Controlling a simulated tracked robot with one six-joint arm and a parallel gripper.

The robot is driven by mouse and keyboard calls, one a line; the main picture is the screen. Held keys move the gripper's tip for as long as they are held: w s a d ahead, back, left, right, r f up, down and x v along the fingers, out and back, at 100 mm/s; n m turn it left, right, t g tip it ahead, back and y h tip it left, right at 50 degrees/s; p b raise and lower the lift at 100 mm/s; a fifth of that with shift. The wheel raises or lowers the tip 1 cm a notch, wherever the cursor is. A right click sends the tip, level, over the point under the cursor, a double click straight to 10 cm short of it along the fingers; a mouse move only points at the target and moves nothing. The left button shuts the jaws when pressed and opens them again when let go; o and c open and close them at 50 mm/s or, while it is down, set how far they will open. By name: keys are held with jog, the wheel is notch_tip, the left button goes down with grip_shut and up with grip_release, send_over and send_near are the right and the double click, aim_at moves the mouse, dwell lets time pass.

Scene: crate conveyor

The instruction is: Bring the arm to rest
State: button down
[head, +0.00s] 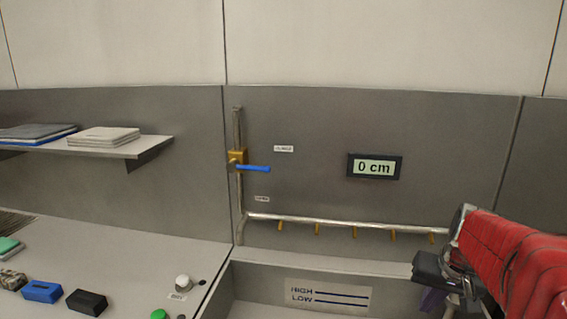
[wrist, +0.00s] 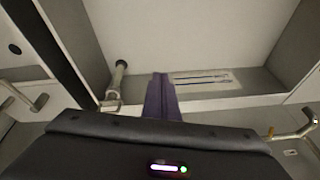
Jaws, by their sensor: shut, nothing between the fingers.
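My gripper (wrist: 161,80) shows in the wrist view as purple fingers pressed together, with nothing between them. In the head view my gripper (head: 431,300) hangs at the lower right, pointing down below the pipe with its tip near the lower picture edge. My red-sleeved arm (head: 515,260) comes in from the right edge. The fingers are in front of the basin with the HIGH/LOW label (head: 328,296); that label also shows in the wrist view (wrist: 207,80). I cannot tell whether the fingertips touch anything.
A pipe (head: 340,222) with several brass nozzles runs along the wall just behind my gripper. A blue-handled valve (head: 253,168) and a display reading 0 cm (head: 375,167) are on the wall. The left counter (head: 110,255) holds small blocks and knobs, below a shelf (head: 125,149).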

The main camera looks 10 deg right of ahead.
jog(key=s+a+r+n+t, duration=0.1)
jog(key=s+a+n, duration=0.2)
jog(key=a, duration=0.9)
jog(key=s+a+r+n+t+y, duration=0.1)
jog(key=s+a+n, duration=0.2)
jog(key=a, duration=1)
jog(key=s, duration=0.3)
jog(key=shift+n, duration=0.4)
jog(key=shift+a, duration=0.1)
